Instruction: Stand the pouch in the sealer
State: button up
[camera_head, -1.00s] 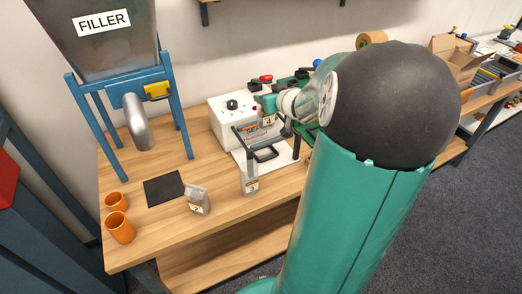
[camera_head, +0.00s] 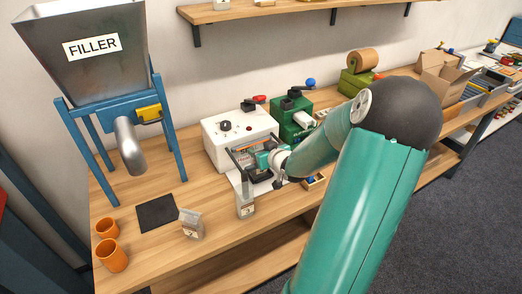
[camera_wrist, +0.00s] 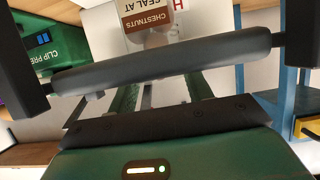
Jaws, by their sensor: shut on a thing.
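The sealer is a white box (camera_head: 228,126) with a black dial, a red-knobbed lever and a dark U-shaped frame in front. My gripper (camera_head: 262,160) is low at this frame. In the wrist view its fingers (camera_wrist: 160,92) point past the sealer's dark bar (camera_wrist: 170,62). The gripper is shut on a pouch with a brown and white label (camera_wrist: 150,18), reading "CHESTNUTS SEAL AT", upside down. The pouch's lower part is out of view, so I cannot tell whether it touches the base. Another pouch (camera_head: 246,203) stands just in front of the sealer.
A further pouch (camera_head: 191,225) stands by the dark mat (camera_head: 157,213), near two orange cups (camera_head: 111,254). The filler (camera_head: 95,60) is at left. A green clip press (camera_head: 293,112) stands right of the sealer, also in the wrist view (camera_wrist: 45,45). A small tray (camera_head: 315,183) lies right.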

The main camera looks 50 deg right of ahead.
jog(key=shift+f, duration=0.1)
jog(key=o, duration=1.3)
jog(key=shift+f, duration=0.1)
jog(key=shift+s+r, duration=0.1)
jog(key=shift+r, duration=0.15)
jog(key=v, duration=1.1)
jog(key=shift+s, duration=0.35)
jog(key=shift+a+r, duration=0.1)
jog(key=shift+r, duration=0.05)
